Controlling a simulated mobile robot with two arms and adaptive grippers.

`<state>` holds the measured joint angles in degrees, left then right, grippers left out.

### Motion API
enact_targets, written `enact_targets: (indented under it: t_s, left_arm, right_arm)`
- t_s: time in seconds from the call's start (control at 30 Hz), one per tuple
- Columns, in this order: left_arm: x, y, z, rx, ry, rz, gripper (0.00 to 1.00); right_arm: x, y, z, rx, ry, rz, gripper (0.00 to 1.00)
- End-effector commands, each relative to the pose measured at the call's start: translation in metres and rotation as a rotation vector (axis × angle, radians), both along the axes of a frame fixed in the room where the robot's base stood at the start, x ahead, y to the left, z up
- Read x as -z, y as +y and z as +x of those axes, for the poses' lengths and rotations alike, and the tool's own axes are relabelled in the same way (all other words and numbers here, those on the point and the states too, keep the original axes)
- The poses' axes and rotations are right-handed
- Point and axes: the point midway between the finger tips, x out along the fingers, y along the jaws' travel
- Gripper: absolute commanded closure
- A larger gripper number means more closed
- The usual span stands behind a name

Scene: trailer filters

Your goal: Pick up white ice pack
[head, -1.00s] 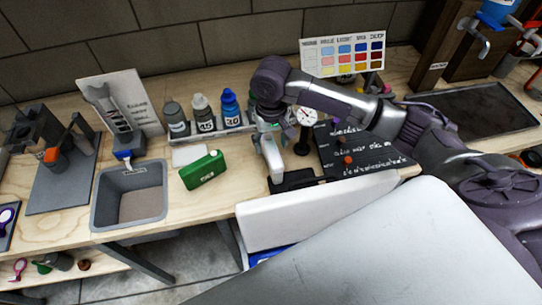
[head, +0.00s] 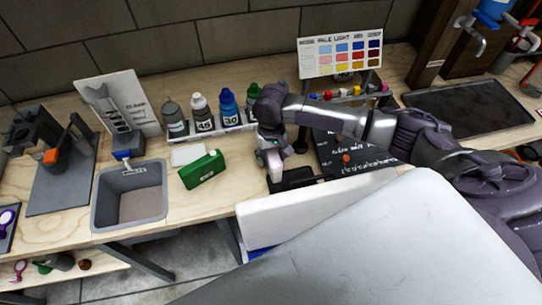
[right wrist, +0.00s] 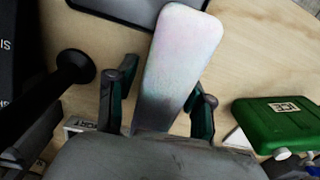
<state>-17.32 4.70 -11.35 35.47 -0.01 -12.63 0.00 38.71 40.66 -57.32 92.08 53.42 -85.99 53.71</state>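The white ice pack, a pale slab with rounded corners (right wrist: 178,62), runs out from under my right palm in the right wrist view. My right gripper (head: 270,158) is low over the bench in the head view and hides most of the pack. In the right wrist view my right gripper's fingers (right wrist: 165,88) stand apart on both sides of the pack. A small gap shows at the left finger; the right finger is very close to the edge, and contact is unclear. My left gripper is not in view.
A green pack marked ICE (head: 202,169) lies left of the gripper and shows in the right wrist view (right wrist: 285,122). A flat white piece (head: 188,154) lies behind it. Bottles (head: 229,107) stand in a row behind. A grey sink (head: 130,195) is left; a black tray (head: 312,178) is close right.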

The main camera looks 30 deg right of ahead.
Motion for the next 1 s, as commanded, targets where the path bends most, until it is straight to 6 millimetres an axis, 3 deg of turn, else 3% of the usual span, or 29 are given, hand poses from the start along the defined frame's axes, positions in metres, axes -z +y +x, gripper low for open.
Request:
enact_targets:
  t_s: [0.03, 0.27, 0.67, 1.0]
  left_arm:
    - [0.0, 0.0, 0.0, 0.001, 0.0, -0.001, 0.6]
    - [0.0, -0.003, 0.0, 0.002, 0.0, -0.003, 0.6]
    - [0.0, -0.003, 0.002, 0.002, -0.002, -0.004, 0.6]
    - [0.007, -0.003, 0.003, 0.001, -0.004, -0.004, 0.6]
  right_arm:
    - [0.0, 0.0, 0.0, 0.0, 0.0, 0.0, 0.61]
    - [0.0, 0.0, 0.0, 0.001, 0.0, 0.0, 1.0]
    - [-0.006, 0.0, 0.001, 0.001, -0.003, 0.0, 1.0]
    - [-0.066, 0.0, 0.002, 0.001, -0.006, 0.002, 1.0]
